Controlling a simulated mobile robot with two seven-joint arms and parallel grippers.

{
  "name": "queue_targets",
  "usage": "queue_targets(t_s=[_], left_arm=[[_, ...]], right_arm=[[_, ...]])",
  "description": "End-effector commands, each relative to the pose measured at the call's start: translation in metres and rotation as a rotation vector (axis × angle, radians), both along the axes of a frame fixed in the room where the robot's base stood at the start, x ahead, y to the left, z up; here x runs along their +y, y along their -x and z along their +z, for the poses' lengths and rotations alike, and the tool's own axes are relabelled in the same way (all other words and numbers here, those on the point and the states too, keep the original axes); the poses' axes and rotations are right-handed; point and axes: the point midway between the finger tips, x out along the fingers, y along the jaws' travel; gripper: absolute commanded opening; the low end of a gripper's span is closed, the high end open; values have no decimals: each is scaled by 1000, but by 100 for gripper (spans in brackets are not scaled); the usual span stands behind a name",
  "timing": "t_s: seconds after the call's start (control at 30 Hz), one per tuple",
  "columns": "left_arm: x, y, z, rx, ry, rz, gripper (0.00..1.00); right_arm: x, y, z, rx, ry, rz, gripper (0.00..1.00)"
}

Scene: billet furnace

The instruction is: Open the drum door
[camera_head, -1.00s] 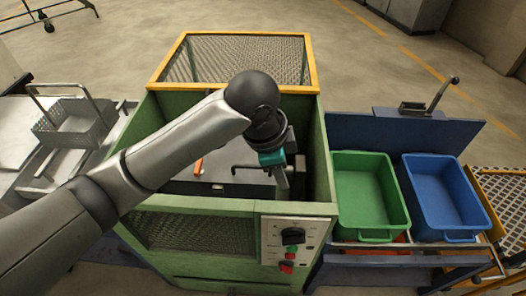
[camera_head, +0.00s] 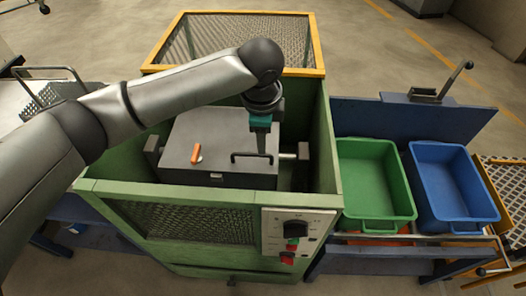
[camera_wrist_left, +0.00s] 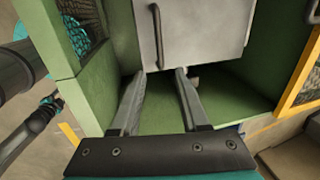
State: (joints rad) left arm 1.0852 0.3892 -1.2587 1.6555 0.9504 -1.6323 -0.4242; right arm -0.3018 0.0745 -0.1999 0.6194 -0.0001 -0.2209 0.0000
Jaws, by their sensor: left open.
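The drum (camera_head: 225,135) is a dark grey box inside an open green housing. Its top panel, which looks like the door, lies closed and carries an orange lever (camera_head: 196,154) and a black bar handle (camera_head: 238,156). My left gripper (camera_head: 265,155) points down over the panel's right part, close to the black handle. In the left wrist view the gripper (camera_wrist_left: 162,73) is open, with nothing between its fingers. There the black handle (camera_wrist_left: 157,32) lies beyond the fingertips, apart from them. The orange lever is out of that view. My right gripper is not in view.
Green housing walls (camera_head: 325,150) surround the drum. A yellow-framed mesh guard (camera_head: 318,45) stands behind it. A control panel (camera_head: 297,235) is on the front. A green bin (camera_head: 372,222) and a blue bin (camera_head: 455,222) stand to the right. A wire basket (camera_head: 62,92) is at the left.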

Motion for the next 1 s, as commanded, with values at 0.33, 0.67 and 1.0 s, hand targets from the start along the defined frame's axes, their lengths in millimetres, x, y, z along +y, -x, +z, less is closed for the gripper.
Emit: queue_targets(t_s=[0.33, 0.67, 1.0], left_arm=[[0, -11, -57, -1, 0, 1, 45], [-1, -13, -65, -2, 1, 0, 45], [0, -13, -64, -2, 1, 0, 17]], right_arm=[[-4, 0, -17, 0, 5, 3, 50], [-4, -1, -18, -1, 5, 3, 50], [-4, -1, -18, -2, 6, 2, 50]])
